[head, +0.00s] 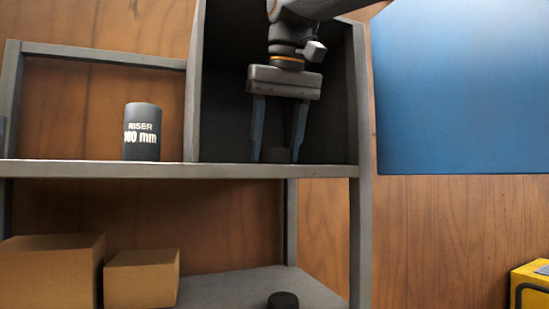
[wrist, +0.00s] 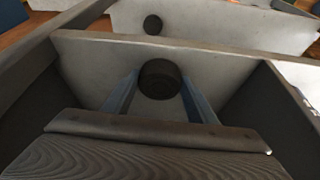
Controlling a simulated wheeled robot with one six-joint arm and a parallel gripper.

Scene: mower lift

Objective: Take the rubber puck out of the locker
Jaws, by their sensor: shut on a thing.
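The dark round rubber puck (wrist: 160,80) is between the two fingers of my gripper (wrist: 160,82) in the wrist view. In the head view the puck (head: 275,155) is dim against the dark locker (head: 228,120) interior. My gripper (head: 276,156) points down inside the locker, shut on the puck, with its fingertips close to the locker floor. I cannot tell whether the puck touches the floor. The locker is open at the front, with grey side walls.
A black cylinder marked "RISER" (head: 142,132) stands on the shelf left of the locker. Below are two cardboard boxes (head: 50,272) and a small dark puck-like object (head: 283,300) on the lower shelf (head: 230,284). A blue panel (head: 460,90) hangs at the right, above a yellow object (head: 528,285).

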